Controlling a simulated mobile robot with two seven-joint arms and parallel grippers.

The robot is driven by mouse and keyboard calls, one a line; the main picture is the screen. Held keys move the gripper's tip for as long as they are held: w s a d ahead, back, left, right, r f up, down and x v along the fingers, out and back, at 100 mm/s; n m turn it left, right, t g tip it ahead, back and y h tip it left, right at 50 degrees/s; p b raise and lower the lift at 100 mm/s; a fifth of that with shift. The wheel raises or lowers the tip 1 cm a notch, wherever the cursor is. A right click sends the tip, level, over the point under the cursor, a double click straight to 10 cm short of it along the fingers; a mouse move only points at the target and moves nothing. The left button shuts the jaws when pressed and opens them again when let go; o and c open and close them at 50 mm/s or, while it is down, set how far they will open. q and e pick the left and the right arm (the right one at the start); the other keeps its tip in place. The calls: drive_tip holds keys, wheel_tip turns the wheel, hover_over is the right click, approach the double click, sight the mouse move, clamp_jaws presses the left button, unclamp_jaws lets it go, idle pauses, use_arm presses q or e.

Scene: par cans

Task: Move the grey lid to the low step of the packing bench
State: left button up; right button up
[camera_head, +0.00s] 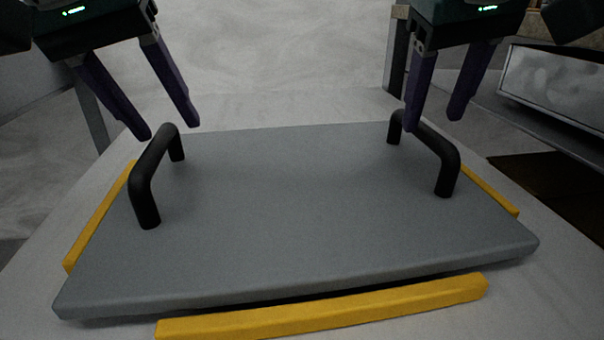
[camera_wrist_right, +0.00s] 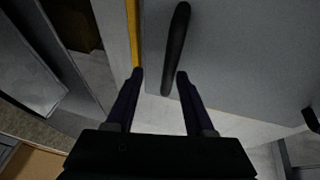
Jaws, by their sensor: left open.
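The grey lid (camera_head: 300,210) is a wide flat panel lying level on or just above a pale surface, with a dark shadow under its front edge. It has a black bar handle at its left end (camera_head: 147,188) and another at its right end (camera_head: 445,165). My left gripper (camera_head: 170,130) is open and empty, with its fingertips near the far end of the left handle. My right gripper (camera_head: 433,122) is open and empty near the right handle. In the right wrist view, the right fingertips (camera_wrist_right: 160,74) are apart, with the black handle (camera_wrist_right: 177,40) near the right finger.
Yellow strips border the lid at the front (camera_head: 330,310), left (camera_head: 100,215) and right (camera_head: 490,190). The pale surface (camera_head: 35,280) shows around them. A light metallic panel or box (camera_head: 550,85) stands at the back right, above a dark brown area (camera_head: 560,185).

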drive_tip(key=s+a+r+p, duration=0.1)
drive_tip(key=s+r+p, duration=0.1)
drive_tip(key=r+p, duration=1.1)
drive_tip(key=s+a+r+p, duration=0.1)
drive_tip(key=s+r+p, duration=0.1)
drive_tip(key=r+p, duration=1.1)
drive_tip(key=shift+s+r+p, duration=0.35)
drive_tip(key=shift+s+r, duration=0.05)
drive_tip(key=shift+r, duration=5.55)
